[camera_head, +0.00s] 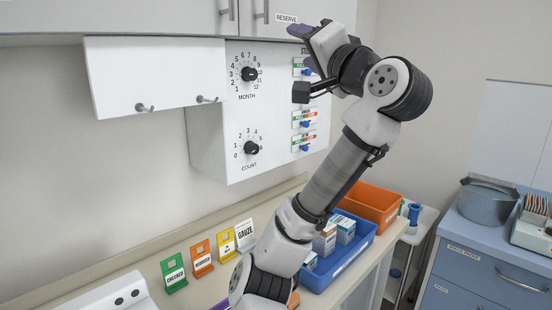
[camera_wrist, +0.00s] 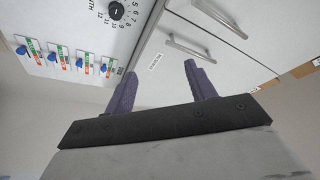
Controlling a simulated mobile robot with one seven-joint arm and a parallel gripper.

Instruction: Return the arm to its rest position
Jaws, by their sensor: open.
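My arm reaches up from the bottom of the head view across the counter. My gripper (camera_head: 297,32) is at the upper middle, near the white panel with dials and the cabinet marked RESERVE. In the wrist view my gripper (camera_wrist: 160,88) has its two purple fingers spread apart, with nothing between them. A white cabinet front with metal handles (camera_wrist: 203,55) lies beyond the fingers. In the head view the arm hides part of the counter and part of the blue bin (camera_head: 350,252).
The white panel (camera_head: 215,120) carries MONTH (camera_head: 249,74) and COUNT (camera_head: 251,148) dials and blue switches. Coloured signs (camera_head: 173,272) stand on the counter. An orange bin (camera_head: 372,205) stands behind the blue one. A grey pot (camera_head: 487,203) stands on a blue cabinet at right.

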